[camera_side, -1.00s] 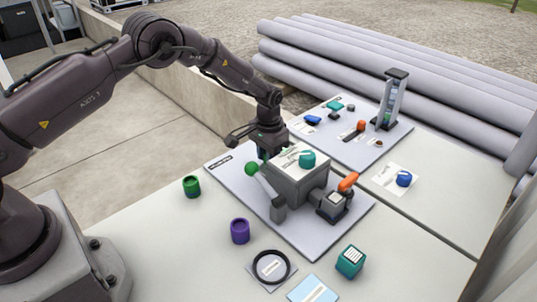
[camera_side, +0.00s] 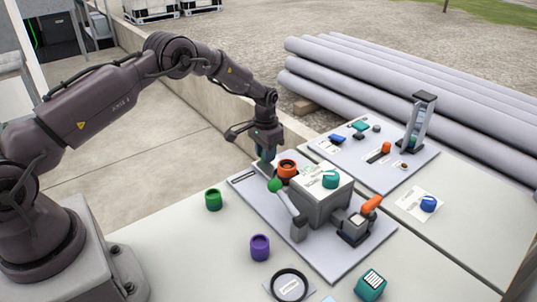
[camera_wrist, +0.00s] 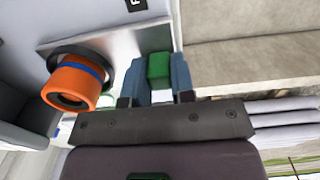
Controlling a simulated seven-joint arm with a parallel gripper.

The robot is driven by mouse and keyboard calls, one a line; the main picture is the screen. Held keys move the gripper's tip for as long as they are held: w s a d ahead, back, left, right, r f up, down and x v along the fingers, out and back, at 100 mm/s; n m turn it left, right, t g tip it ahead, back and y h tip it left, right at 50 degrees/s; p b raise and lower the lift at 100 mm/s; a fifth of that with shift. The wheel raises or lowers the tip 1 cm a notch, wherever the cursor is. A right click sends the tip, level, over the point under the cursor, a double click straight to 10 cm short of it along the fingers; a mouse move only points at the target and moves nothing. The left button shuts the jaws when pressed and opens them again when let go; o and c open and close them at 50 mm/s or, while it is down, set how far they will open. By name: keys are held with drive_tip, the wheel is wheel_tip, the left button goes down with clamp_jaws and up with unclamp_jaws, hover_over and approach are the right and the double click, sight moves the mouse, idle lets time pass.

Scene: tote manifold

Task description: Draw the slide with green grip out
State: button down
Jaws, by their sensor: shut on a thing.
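In the wrist view, my gripper (camera_wrist: 160,75) is shut with its blue fingers on either side of a green grip (camera_wrist: 159,66). A shiny grey metal surface (camera_wrist: 150,37) lies just behind the grip; I cannot tell whether it is part of the slide. The green grip is hidden there. An orange round fitting (camera_side: 287,168) stands between my gripper and the block; it shows with a blue band in the wrist view (camera_wrist: 72,85).
The block has a teal knob (camera_side: 330,178) on top, a green-balled lever (camera_side: 275,185) and an orange-handled valve (camera_side: 371,204). Green (camera_side: 213,200) and purple (camera_side: 260,247) cups stand in front. A low concrete wall (camera_side: 235,112) runs behind my gripper.

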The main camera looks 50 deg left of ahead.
drive_tip(key=c, duration=1)
unclamp_jaws()
drive_tip(key=shift+a, duration=0.45)
drive_tip(key=shift+o, duration=0.2)
drive_tip(key=shift+d, duration=0.15)
wheel_tip(320, 180, up, 13)
drive_tip(key=s+d+r+t, duration=0.2)
drive_tip(key=s+d+r, duration=0.2)
drive_tip(key=s, duration=0.7)
drive_tip(key=s+d+r+t, duration=0.1)
drive_tip(key=s+d+r, duration=0.3)
drive_tip(key=s+r, duration=0.4)
drive_tip(key=s+d+r+t, duration=0.2)
drive_tip(key=s+d+r, duration=0.3)
drive_tip(key=s, duration=0.9)
wheel_tip(320, 180, up, 2)
drive_tip(key=shift+r+t, duration=0.1)
drive_tip(key=shift+t, duration=0.2)
